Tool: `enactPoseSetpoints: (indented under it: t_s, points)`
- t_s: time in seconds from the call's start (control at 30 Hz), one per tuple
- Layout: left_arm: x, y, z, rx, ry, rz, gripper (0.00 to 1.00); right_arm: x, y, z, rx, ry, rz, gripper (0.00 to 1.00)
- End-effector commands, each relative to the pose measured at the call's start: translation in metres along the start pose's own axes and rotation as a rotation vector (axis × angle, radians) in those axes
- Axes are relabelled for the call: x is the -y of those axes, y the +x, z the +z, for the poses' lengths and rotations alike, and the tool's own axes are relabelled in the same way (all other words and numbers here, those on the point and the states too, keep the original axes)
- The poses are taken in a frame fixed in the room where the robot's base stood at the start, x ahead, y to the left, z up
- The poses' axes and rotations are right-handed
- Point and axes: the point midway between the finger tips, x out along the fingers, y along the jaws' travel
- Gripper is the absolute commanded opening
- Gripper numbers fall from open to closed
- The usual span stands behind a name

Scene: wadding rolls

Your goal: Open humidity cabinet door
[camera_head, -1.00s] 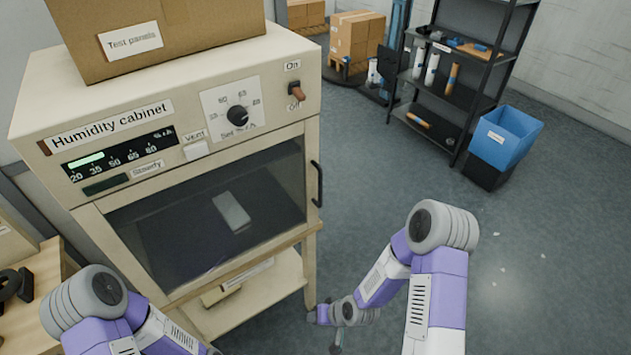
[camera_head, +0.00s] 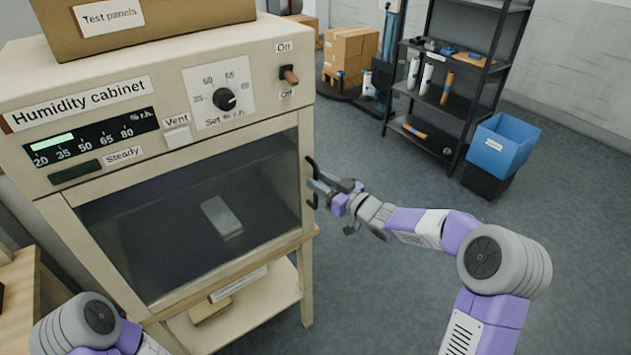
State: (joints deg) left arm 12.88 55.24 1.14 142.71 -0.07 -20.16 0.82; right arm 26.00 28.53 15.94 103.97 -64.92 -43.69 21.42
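The humidity cabinet (camera_head: 165,150) is a cream box with a dark glass door (camera_head: 200,215) that stands shut. The black door handle (camera_head: 310,163) is a vertical bar on the door's right edge. My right gripper (camera_head: 318,184) is at the middle of the handle, coming from the right, and hides part of it. Its fingers look apart; whether they touch the handle is not clear. A pale block (camera_head: 222,217) lies inside behind the glass. Only part of my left arm shows at bottom left; its gripper is out of view.
A cardboard box (camera_head: 150,22) labelled Test panels sits on the cabinet. A black shelf rack (camera_head: 440,85) and a blue bin (camera_head: 503,148) stand at the back right. A wooden table (camera_head: 18,300) is at left.

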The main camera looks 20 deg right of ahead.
Motion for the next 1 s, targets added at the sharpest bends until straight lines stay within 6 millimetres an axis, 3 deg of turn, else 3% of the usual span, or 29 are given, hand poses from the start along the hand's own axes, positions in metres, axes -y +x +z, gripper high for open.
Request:
enactPoseSetpoints:
  t_s: [0.2,0.47,0.73,1.0]
  points:
    - [0.001,0.003,0.000,0.000,0.000,0.000,0.00,0.000,0.020,0.001,0.001,0.002,0.000,0.34]
    - [0.001,0.003,0.000,0.000,0.000,0.000,0.00,0.000,0.022,0.001,0.002,0.002,0.002,0.34]
    - [0.001,0.003,0.000,0.000,0.000,0.000,0.00,0.000,0.022,0.001,0.002,0.002,0.002,0.00]
    - [0.001,0.003,0.000,0.000,0.000,0.000,0.00,0.000,0.022,0.001,0.002,0.002,0.001,0.00]
